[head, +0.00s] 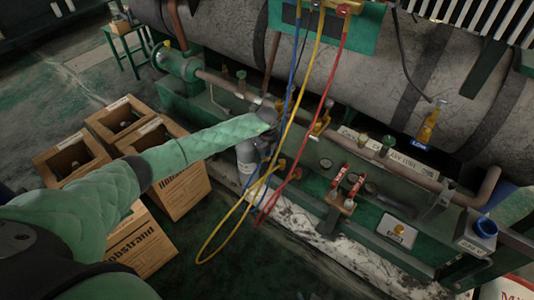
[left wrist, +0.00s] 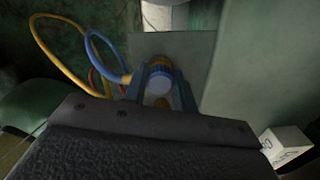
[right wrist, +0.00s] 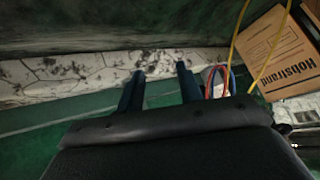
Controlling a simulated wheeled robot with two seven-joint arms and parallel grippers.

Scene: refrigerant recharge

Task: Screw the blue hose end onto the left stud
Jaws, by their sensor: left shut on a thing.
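The blue hose (head: 292,70) hangs from the green panel and runs down to my left gripper (head: 276,122), where the arm hides much. In the left wrist view, the blue hose (left wrist: 103,60) curves in from the left to its brass and blue end (left wrist: 159,82). My left gripper (left wrist: 160,98) is shut on this end, one finger on each side. A small brass part shows just below it; I cannot tell whether it is a stud. I cannot make out the left stud. My right gripper (right wrist: 160,72) is open and empty, above the floor edge; the head view does not show it.
Yellow (head: 310,75) and red (head: 334,75) hoses hang beside the blue one. Red-handled valves (head: 346,183) sit to the right. Wooden crates (head: 178,192) stand at left. A large tank (head: 225,40) lies behind.

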